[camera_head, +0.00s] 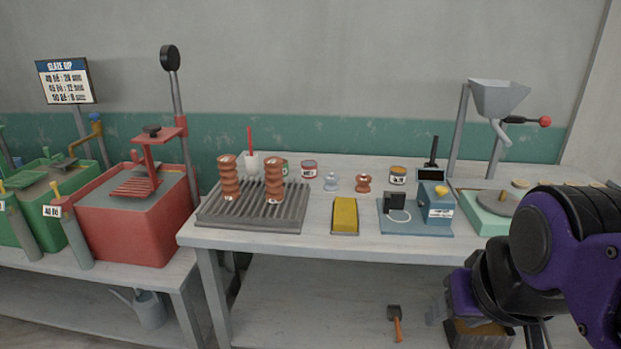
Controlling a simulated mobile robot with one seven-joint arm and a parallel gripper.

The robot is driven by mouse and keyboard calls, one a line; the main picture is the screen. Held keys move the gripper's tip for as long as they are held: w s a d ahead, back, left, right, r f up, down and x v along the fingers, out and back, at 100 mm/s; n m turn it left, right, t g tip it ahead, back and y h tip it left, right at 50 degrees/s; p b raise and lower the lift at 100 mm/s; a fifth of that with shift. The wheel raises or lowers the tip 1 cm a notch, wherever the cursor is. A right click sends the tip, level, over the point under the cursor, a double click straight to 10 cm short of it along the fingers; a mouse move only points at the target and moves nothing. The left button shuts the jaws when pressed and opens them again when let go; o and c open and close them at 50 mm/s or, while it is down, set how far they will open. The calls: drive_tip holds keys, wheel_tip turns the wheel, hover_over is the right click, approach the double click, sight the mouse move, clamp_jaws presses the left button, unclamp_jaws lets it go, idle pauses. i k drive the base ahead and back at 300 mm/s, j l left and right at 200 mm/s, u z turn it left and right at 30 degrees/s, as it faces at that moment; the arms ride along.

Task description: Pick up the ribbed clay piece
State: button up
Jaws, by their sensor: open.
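Two tall ribbed, reddish-brown clay pieces stand upright on a dark grooved rack (250,222) at the left of the table. One ribbed clay piece (229,180) is at the rack's left; another ribbed clay piece (274,183) is to its right. A small, squat brown piece (363,183) stands farther right on the table; I cannot tell its details. My purple and black arm fills the lower right, well to the right of the rack. I cannot make out my gripper's fingertips, and nothing is seen touching the ribbed pieces.
The white cup with a red stick (249,164) and jars stand behind the rack. A yellow block (345,214) and a blue device (436,203) lie right of it. A red tub with a lever press (137,222) stands left. The table's front edge is mostly bare.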

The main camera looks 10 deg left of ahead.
sight(273, 168)
drive_tip(key=z, duration=0.75)
drive_tip(key=u, duration=1.5)
drive_tip(key=i+j+z, duration=0.35)
drive_tip(key=i+j, duration=0.2)
drive_tip(key=i+j+z, duration=0.35)
drive_tip(key=i+j, duration=0.15)
drive_tip(key=j, duration=0.2)
drive_tip(key=k+j+z, duration=0.15)
drive_tip(key=z, duration=0.2)
drive_tip(key=k+j+z, duration=0.2)
drive_tip(key=z, duration=0.15)
drive_tip(key=j, duration=0.1)
